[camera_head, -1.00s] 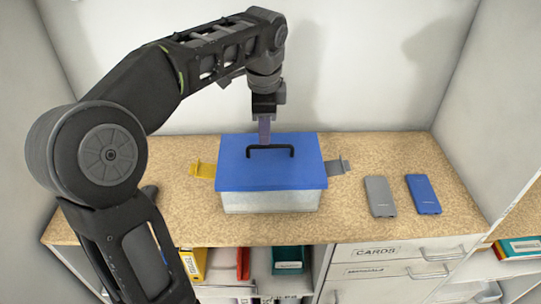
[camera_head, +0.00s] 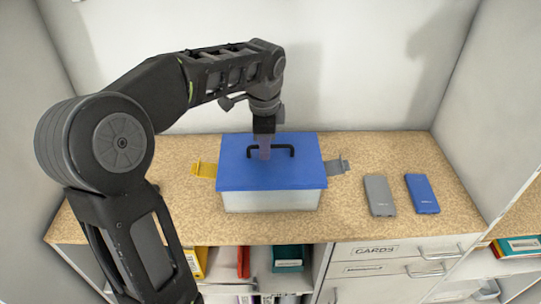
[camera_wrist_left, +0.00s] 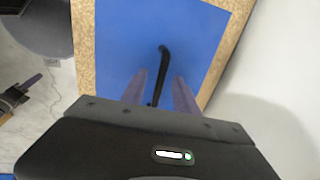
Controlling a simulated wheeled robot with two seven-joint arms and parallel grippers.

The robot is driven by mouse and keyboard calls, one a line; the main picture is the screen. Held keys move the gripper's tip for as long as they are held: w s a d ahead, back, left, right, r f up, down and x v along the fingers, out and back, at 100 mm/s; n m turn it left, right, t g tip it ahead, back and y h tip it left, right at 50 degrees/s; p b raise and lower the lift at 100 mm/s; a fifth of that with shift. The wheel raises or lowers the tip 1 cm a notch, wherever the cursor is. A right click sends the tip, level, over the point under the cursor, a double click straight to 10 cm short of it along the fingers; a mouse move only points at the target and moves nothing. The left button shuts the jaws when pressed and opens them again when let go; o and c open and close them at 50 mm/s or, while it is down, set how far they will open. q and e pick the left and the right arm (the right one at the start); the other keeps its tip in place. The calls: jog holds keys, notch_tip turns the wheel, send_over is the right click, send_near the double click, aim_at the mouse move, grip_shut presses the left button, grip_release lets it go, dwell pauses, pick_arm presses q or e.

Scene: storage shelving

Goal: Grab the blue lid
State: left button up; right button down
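The blue lid (camera_head: 240,172) sits on a pale grey box (camera_head: 270,201) on the counter, with a black bar handle (camera_head: 285,148) on top. My left gripper (camera_head: 265,153) points down over the middle of the handle. In the left wrist view the lid (camera_wrist_left: 125,45) fills the middle, and the fingers of my left gripper (camera_wrist_left: 159,76) are apart with the handle (camera_wrist_left: 163,60) running between them. Whether they touch the handle is not clear. What looks like my right gripper (camera_wrist_left: 20,93) shows in part at the left wrist view's left edge; its opening cannot be judged.
A yellow latch (camera_head: 205,170) and a grey latch (camera_head: 337,167) stick out beside the box. A grey flat device (camera_head: 379,196) and a blue one (camera_head: 422,194) lie on the wooden counter (camera_head: 450,215) to the right. A white wall (camera_head: 350,70) stands behind.

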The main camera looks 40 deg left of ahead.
pick_arm(q)
jog(key=shift+c, duration=0.5)
grip_shut()
dwell(1.1)
